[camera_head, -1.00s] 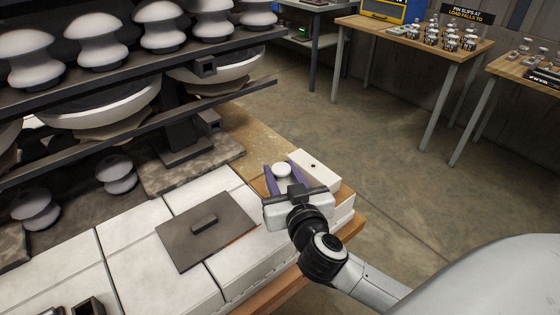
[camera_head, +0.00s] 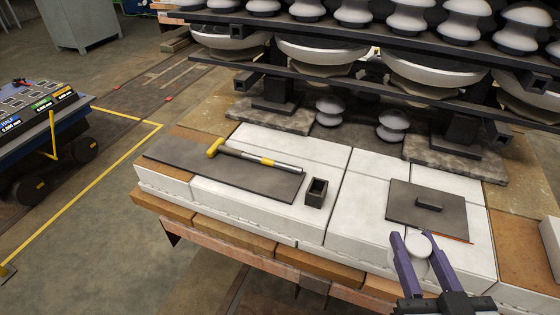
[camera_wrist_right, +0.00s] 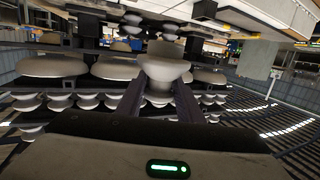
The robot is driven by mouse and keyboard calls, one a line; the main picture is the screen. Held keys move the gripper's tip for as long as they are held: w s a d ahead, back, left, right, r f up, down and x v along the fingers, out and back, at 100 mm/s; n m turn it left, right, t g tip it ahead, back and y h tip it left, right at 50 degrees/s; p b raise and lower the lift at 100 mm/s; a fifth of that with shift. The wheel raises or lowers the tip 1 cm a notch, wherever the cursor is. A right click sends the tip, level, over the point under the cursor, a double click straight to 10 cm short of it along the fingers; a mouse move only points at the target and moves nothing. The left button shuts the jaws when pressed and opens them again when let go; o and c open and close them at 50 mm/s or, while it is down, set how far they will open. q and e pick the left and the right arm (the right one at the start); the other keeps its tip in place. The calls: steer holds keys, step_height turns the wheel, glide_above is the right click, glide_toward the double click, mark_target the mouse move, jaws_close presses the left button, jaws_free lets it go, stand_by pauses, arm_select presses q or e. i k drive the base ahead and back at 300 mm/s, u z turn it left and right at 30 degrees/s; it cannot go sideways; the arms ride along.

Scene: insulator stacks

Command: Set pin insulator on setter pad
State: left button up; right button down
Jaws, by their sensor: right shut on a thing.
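My right gripper (camera_head: 411,240) is shut on a pin insulator (camera_head: 409,262), whose round white top shows between its purple fingers. In the right wrist view the held insulator (camera_wrist_right: 165,70) is pale and flared, between the fingertips. It is over the front of the white blocks, just in front of a dark square plate (camera_head: 405,207) with a small raised block (camera_head: 429,203), perhaps the setter pad. The height of the insulator above the blocks is hard to tell. Two more pin insulators (camera_head: 329,110) (camera_head: 393,125) stand at the back. My left gripper is not in view.
A long dark plate (camera_head: 220,174) with a yellow-headed hammer (camera_head: 255,157) lies to the left. A small dark open box (camera_head: 316,192) stands between the plates. A dark rack (camera_head: 330,55) with large insulators overhangs the back. A white block (camera_head: 551,240) is at the right edge.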

mark_target(173, 148)
steer(key=u, duration=1.6)
steer(key=i, duration=0.95)
